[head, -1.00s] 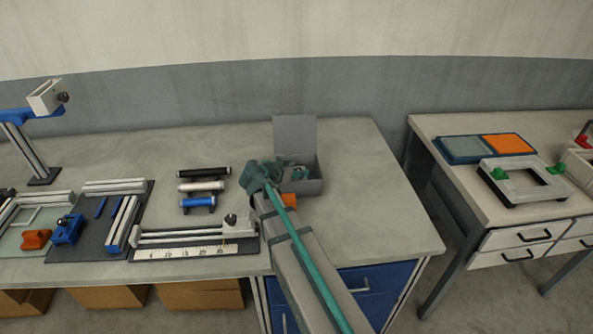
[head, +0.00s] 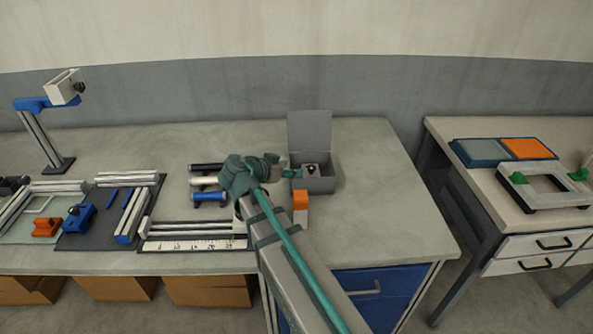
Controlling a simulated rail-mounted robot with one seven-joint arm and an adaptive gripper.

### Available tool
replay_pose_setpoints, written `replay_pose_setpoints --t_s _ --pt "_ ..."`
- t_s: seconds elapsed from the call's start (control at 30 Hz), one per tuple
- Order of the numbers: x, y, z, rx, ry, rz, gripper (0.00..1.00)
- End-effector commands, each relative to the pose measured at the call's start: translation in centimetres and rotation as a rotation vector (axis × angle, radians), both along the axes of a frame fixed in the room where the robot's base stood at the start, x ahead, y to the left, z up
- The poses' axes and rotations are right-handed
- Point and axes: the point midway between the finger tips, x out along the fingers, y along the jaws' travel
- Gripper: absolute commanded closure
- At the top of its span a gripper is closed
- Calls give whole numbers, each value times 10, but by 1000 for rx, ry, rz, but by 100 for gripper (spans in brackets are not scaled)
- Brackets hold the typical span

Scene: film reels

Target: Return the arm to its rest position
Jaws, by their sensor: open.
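My arm (head: 292,268) reaches up from the bottom of the head view over the bench. My gripper (head: 294,168) is at its far end, small and partly hidden by the green wrist. It is open, and its fingers point right, near the left side of the grey open-lidded box (head: 322,184). I cannot tell whether the fingers touch the box. A small pale part with a dark spot (head: 311,169) sits in the box.
An orange and white block (head: 300,205) stands in front of the box, close to my arm. Dark, white and blue rollers (head: 209,196) and a ruler fixture (head: 195,244) lie left of my arm, partly hidden. The bench (head: 385,210) is clear right of the box.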

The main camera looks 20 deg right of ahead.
Motion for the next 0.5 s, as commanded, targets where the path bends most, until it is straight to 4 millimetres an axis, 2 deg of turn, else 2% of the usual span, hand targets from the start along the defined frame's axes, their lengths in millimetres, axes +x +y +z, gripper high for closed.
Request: replay_pose_setpoints --t_s 0.5 --pt "-2 5 4 0 0 0 45"
